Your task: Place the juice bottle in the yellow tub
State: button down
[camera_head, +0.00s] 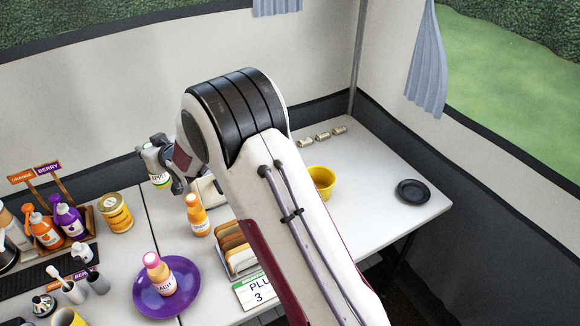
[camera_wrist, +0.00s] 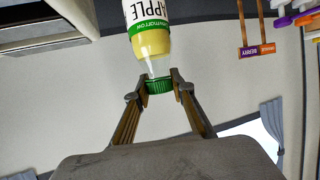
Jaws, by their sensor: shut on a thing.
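A juice bottle with a green cap and a white and green label reading APPLE hangs in my gripper (camera_wrist: 160,87); its pale yellow juice (camera_wrist: 153,43) shows in the wrist view. The fingers are shut at the cap. In the head view the bottle (camera_head: 154,164) is above the back left of the table, held by my gripper (camera_head: 163,162). The yellow tub (camera_head: 323,180) stands on the right part of the table, partly hidden behind my arm, well to the right of the gripper.
An orange bottle (camera_head: 197,214) stands near a rack of slices (camera_head: 235,246). A pink-capped bottle (camera_head: 159,273) is on a purple plate (camera_head: 182,295). Small pale cylinders (camera_head: 322,136) lie behind the tub, and a black dish (camera_head: 413,192) is at right. Pump bottles (camera_head: 46,231) crowd the left.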

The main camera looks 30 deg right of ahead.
notch_tip(320, 180, up, 12)
jog(key=s+d+m+t+h, duration=0.1)
jog(key=s+d+m+h, duration=0.15)
jog(key=d, duration=1.95)
jog(key=s+d+m+h, duration=0.1)
jog(key=s+d+h, duration=0.1)
jog(key=s+d, duration=0.75)
jog(key=s+d+m+h, duration=0.2)
jog(key=s+d, duration=0.4)
jog(key=d, duration=0.6)
notch_tip(320, 180, down, 11)
jog(key=shift+d+f, duration=0.2)
jog(key=shift+d, duration=0.15)
jog(key=shift+f, duration=2.9)
